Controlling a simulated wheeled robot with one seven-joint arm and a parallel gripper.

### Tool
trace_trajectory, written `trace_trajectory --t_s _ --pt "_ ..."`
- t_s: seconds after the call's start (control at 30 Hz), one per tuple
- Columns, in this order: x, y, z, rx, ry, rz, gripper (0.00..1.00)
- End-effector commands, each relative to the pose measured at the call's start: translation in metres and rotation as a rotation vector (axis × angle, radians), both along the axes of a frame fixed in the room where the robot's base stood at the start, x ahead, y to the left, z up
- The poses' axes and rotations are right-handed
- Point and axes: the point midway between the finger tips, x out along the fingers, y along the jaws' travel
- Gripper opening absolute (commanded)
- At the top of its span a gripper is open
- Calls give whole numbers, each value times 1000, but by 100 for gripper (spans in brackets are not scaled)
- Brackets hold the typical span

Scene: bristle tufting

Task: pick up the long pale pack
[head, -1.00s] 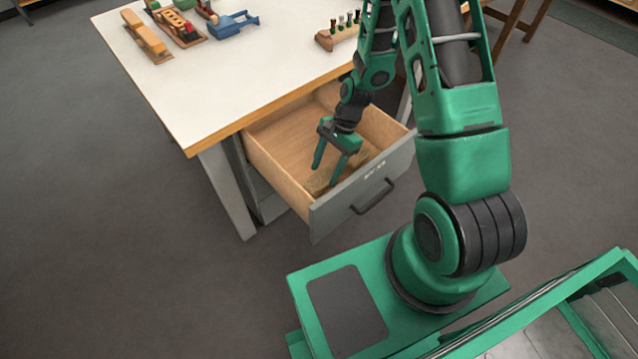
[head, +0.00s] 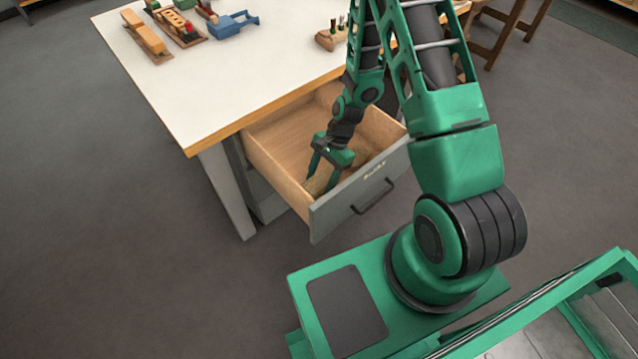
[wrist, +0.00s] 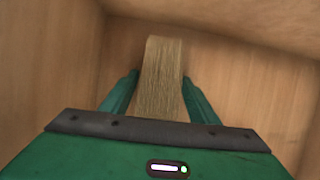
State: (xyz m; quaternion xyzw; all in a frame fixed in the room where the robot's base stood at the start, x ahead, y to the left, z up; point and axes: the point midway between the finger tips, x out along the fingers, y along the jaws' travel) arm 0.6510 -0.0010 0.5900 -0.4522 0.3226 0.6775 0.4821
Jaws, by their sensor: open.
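The long pale pack (wrist: 161,75) is a straw-coloured bundle of fibres in the wrist view. It lies in the open drawer (head: 281,185), its far end beyond my fingertips and its near end hidden by my gripper body. My gripper (wrist: 161,80) is open, with one finger on each side of the pack. A narrow gap shows on the left; on the right the finger is very close to it, and I cannot tell if it touches. In the head view my gripper (head: 322,186) is low inside the drawer, with a pale patch of the pack (head: 318,184) by its fingers.
Drawer walls stand close around my gripper, with the front panel and dark handle (head: 372,197) towards me. The white tabletop (head: 230,80) overhangs the drawer's back. On it are wooden blocks (head: 147,38), a blue tool (head: 234,23) and a wooden holder (head: 331,38).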

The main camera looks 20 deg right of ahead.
Motion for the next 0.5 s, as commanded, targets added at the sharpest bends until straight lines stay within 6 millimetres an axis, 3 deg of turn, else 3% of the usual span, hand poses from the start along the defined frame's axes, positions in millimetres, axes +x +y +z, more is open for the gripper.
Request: trace_trajectory --t_s 0.03,0.23,0.5 --pt "0 0 -1 0 0 0 55" --pt "0 0 0 0 0 0 9" --pt "0 0 0 0 0 0 9"
